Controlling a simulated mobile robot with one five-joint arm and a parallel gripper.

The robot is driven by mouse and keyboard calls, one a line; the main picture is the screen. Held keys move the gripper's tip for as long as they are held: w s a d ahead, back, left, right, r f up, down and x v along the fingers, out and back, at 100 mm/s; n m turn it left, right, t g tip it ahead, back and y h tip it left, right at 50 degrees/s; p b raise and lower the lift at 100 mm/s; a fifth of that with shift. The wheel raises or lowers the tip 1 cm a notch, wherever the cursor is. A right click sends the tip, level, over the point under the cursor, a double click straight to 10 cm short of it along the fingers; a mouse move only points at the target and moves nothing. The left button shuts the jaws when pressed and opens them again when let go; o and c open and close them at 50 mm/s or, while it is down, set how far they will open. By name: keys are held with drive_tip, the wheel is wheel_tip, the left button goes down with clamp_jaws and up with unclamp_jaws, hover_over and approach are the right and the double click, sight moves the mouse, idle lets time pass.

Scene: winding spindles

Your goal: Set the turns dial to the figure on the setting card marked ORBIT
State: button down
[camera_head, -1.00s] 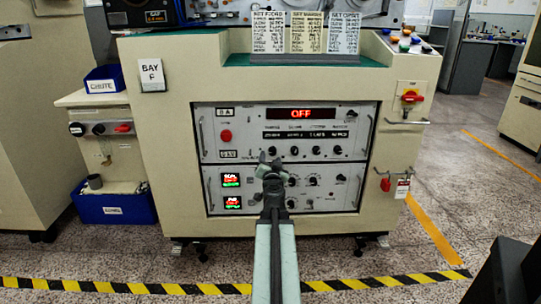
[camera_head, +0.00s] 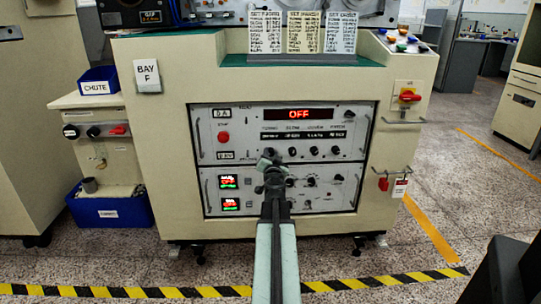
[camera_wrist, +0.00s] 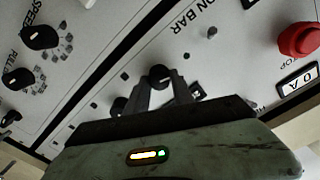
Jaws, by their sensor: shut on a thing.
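The upper panel (camera_head: 240,116) shows a red OFF display and a row of black knobs. My gripper (camera_head: 268,158) is at the left end of this row, below a label that seems to read TURNS, and hides the knob there. In the wrist view, my gripper (camera_wrist: 161,88) is shut on a black knob with a pale pointer mark (camera_wrist: 160,74), which I take for the turns dial. Its scale is not readable.
Other black knobs (camera_head: 314,151) stand close to the right of my gripper. A red stop button (camera_head: 224,137) is to its left, also in the wrist view (camera_wrist: 298,39). A lower panel (camera_head: 330,197) with more knobs is just below. Striped tape (camera_head: 180,292) crosses the floor.

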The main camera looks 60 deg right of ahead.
drive_tip(key=shift+w+a, duration=0.1)
drive_tip(key=m, duration=1.7)
drive_tip(key=shift+f, duration=0.2)
drive_tip(key=shift+m, duration=0.4)
drive_tip(key=c, duration=1.1)
unclamp_jaws()
